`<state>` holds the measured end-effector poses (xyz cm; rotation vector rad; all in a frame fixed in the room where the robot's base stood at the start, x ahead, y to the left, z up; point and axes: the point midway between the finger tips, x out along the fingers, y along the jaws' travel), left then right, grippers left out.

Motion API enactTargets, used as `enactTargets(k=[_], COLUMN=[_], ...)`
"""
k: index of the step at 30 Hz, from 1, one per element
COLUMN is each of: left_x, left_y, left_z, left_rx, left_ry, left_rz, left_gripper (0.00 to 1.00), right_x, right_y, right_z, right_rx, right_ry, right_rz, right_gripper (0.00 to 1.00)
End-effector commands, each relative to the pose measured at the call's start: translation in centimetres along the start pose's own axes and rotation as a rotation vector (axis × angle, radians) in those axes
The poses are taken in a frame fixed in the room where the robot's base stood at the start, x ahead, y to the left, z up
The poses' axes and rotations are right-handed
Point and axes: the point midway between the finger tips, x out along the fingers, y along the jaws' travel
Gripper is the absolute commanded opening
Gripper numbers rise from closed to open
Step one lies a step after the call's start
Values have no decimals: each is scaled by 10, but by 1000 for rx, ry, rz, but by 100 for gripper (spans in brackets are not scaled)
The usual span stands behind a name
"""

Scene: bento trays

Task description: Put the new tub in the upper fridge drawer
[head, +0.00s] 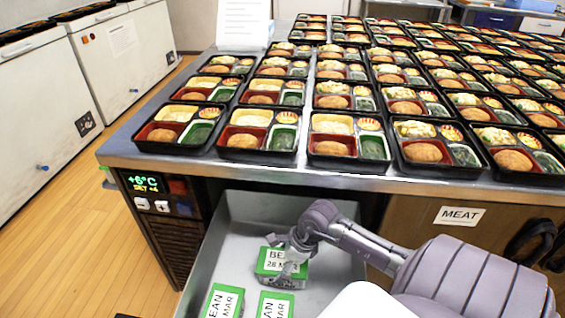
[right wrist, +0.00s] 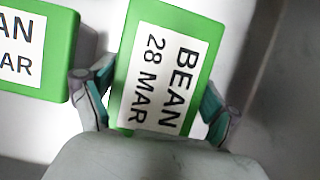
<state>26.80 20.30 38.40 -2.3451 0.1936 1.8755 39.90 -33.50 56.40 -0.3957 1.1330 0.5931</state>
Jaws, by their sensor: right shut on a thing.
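A green tub (head: 269,263) with a white label reading "BEAN 28 MAR" is within the open upper fridge drawer (head: 234,212). My right gripper (head: 287,262) reaches in from the right and is shut on this tub. In the right wrist view, the tub (right wrist: 165,70) sits between the two fingers (right wrist: 152,108). I cannot tell whether its base touches the drawer floor. Two similar green tubs, one at the front left (head: 223,303) and one at the front middle (head: 275,306), lie in the drawer, cut off by the picture's edge. My left gripper is not in view.
A steel counter (head: 120,150) above the drawer carries many filled bento trays. A panel showing +6°C (head: 143,183) is left of the drawer. A "MEAT" label (head: 460,215) is on the front at right. White chest freezers (head: 40,110) stand far left; the wooden floor is clear.

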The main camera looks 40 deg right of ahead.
Motion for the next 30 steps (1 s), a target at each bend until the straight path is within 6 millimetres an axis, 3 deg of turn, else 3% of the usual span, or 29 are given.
enactTargets(k=[12,13,15,26,30], left_x=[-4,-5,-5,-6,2], left_y=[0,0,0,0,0], left_z=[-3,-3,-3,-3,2], left_rx=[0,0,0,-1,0], left_ry=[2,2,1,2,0], left_rz=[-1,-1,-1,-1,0], left_gripper=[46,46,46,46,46], right_x=[5,6,5,4,-10], right_y=[0,0,0,0,-1], right_z=[-1,-2,-2,-1,-1], right_rx=[-3,-2,-2,-2,-3], right_ry=[-2,-1,-1,-1,0], right_rz=[-1,0,0,0,-3], right_gripper=[38,91,100,100,100])
